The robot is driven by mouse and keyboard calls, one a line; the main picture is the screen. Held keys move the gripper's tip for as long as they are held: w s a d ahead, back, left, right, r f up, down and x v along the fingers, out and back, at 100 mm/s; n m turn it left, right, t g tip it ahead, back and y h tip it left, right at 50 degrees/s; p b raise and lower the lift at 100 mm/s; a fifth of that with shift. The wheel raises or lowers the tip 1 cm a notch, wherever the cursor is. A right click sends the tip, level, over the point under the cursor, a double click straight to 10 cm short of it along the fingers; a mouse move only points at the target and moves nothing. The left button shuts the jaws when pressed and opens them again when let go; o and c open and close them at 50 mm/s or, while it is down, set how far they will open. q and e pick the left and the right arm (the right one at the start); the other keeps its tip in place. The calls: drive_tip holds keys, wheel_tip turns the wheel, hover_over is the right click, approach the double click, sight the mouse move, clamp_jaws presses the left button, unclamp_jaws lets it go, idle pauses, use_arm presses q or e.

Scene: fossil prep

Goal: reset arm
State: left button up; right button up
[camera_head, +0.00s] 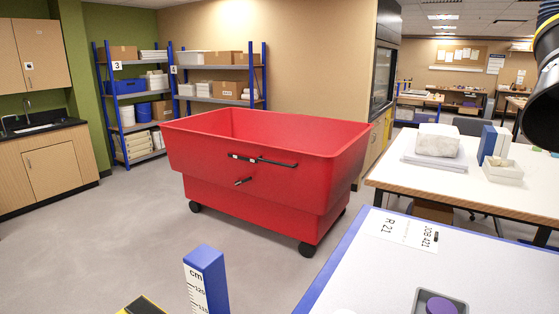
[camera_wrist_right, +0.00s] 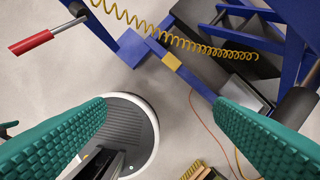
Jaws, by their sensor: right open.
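My right gripper (camera_wrist_right: 160,104) shows in the right wrist view as two teal, ribbed fingers set wide apart. It is open, and nothing is between the fingers. Floor and a blue metal frame (camera_wrist_right: 130,46) show beyond it. In the head view a black and white arm part (camera_head: 546,85), which looks like mine, enters at the upper right edge; no gripper shows there. My left gripper is in neither view.
A red wheeled bin (camera_head: 250,180) stands mid-floor. A white-topped table (camera_head: 400,255) with a blue edge fills the lower right, holding a grey tray with a purple disc (camera_head: 440,305). A yellow coiled hose (camera_wrist_right: 185,42) hangs by the blue frame. Floor left of the bin is clear.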

wheel_tip(320, 180, down, 15)
drive_tip(key=s+b, duration=0.2)
drive_tip(key=b, duration=0.1)
drive_tip(key=s+d+f+g+b, duration=0.1)
drive_tip(key=s+f+b, duration=0.1)
drive_tip(key=s+f, duration=0.6)
drive_tip(key=s+d+f+g+b, duration=0.1)
drive_tip(key=s+d+f+b, duration=0.1)
drive_tip(key=s+f, duration=0.7)
wheel_tip(320, 180, down, 7)
drive_tip(key=shift+s+f, duration=0.1)
drive_tip(key=shift+s, duration=0.15)
drive_tip(key=shift+d, duration=0.1)
